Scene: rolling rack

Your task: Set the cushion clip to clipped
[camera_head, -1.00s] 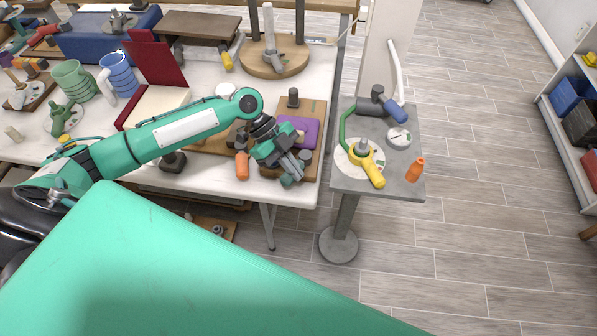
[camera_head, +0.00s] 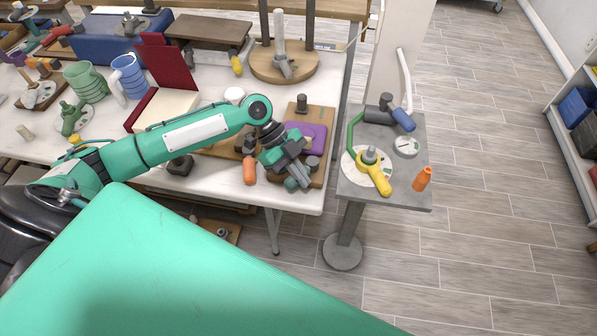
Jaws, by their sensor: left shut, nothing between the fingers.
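A purple cushion-like pad (camera_head: 316,133) lies on a wooden board (camera_head: 321,115) near the right front of the white table. I take it to be part of the cushion clip, but the clip's own shape and setting cannot be made out. My left gripper (camera_head: 302,176) is shut and empty. It points down over the front of the board, just in front of the pad, and hides part of both. Whether it touches anything there is unclear. My right gripper is not in view.
An orange handle (camera_head: 250,171) stands left of my gripper. A grey pedestal table (camera_head: 405,192) to the right bears a yellow-handled fixture (camera_head: 379,178) and an orange piece (camera_head: 422,179). A red upright panel (camera_head: 166,66) stands behind my arm.

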